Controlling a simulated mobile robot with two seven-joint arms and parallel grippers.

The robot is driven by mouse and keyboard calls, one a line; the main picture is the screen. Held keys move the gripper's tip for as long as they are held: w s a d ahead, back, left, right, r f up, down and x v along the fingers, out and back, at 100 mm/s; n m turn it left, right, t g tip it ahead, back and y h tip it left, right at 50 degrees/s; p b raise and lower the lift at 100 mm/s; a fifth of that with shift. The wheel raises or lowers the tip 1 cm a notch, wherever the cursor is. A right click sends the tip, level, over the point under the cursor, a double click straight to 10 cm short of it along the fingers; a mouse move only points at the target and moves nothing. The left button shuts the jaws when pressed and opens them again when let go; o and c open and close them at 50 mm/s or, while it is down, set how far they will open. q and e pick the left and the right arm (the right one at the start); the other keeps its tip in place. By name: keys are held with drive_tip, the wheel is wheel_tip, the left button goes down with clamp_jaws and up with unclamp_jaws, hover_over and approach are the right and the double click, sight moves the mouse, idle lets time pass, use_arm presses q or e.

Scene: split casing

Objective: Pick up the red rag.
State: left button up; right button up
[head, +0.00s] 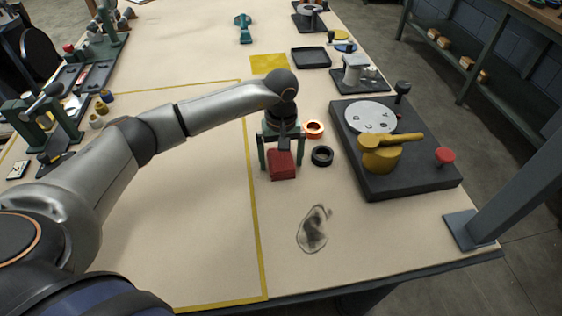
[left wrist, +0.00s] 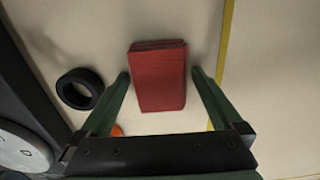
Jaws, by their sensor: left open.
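The red rag (head: 282,168) is a folded, flat red block on the beige table, just right of the yellow line. In the left wrist view the red rag (left wrist: 158,76) lies between and partly beyond the fingertips. My left gripper (head: 281,164) is open above the rag, with one finger on each side of it. The left gripper's two green fingers (left wrist: 159,76) show a gap to the rag on both sides. I cannot tell how far above the table the fingertips are. My right gripper is in neither view.
A black ring (head: 322,156) and an orange ring (head: 313,129) lie just right of the rag. A dark base plate (head: 410,184) with a yellow lever part (head: 382,153) stands farther right. A dark smudge (head: 313,229) marks the table in front. The table left of the yellow line is mostly clear.

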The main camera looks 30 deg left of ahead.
sight(281, 158)
use_arm(q)
drive_tip(key=c, duration=1.3)
drive_tip(key=shift+r, duration=0.45)
wheel_tip(281, 158, up, 2)
drive_tip(key=shift+r, duration=0.25)
drive_tip(key=s+a+r+b, duration=0.1)
drive_tip(key=s+a+r, duration=0.4)
drive_tip(key=a+r, duration=0.4)
drive_tip(key=a, duration=0.4)
drive_tip(key=shift+s+r, duration=0.2)
drive_tip(key=shift+r, duration=0.15)
